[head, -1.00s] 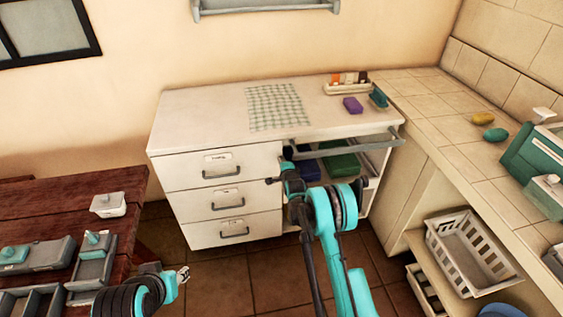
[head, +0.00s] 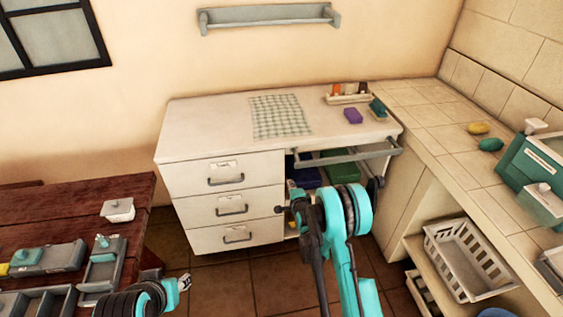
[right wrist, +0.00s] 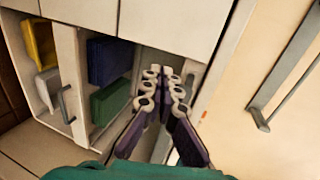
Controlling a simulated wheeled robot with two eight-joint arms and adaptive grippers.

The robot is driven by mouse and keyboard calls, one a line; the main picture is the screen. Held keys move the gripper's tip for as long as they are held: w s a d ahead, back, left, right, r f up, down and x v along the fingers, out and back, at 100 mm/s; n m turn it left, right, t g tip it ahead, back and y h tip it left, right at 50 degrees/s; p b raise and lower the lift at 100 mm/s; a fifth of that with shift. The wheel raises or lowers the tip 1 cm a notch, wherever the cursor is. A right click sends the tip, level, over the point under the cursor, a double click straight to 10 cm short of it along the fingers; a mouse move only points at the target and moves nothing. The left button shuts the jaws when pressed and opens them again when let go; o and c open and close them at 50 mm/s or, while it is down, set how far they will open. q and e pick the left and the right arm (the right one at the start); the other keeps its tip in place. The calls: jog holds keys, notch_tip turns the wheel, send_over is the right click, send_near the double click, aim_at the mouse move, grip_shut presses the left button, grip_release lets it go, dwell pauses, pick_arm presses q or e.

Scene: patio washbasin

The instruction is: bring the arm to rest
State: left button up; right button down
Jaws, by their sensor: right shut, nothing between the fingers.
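My right arm (head: 350,215) reaches up from the bottom of the head view, with its teal elbow in front of the white cabinet. My right gripper (head: 283,208) is in front of the cabinet's right part, beside the drawer fronts. In the right wrist view the right gripper (right wrist: 165,80) has its purple-padded fingers together, empty, in front of the cabinet's open compartment. My left gripper (head: 185,282) is low at the left, near the wooden table; it is too small to tell whether it is open.
The wooden table (head: 60,212) holds trays. A tiled counter (head: 440,120) and white basket (head: 468,258) are right.

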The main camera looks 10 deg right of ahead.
jog(key=s+a+r+n+g, duration=0.15)
jog(key=s+r+n, duration=0.25)
jog(key=s+r, duration=0.4)
jog(key=s+r+n+g, duration=0.2)
jog(key=s+r+n, duration=0.25)
jog(key=r, duration=0.65)
jog(key=s+n+g, duration=0.4)
jog(key=s+n, duration=0.5)
jog(key=s, duration=2.1)
jog(key=shift+s+a+r, duration=0.2)
jog(key=shift+s+r, duration=0.05)
jog(key=shift+r, duration=0.05)
jog(key=shift+n, duration=0.25)
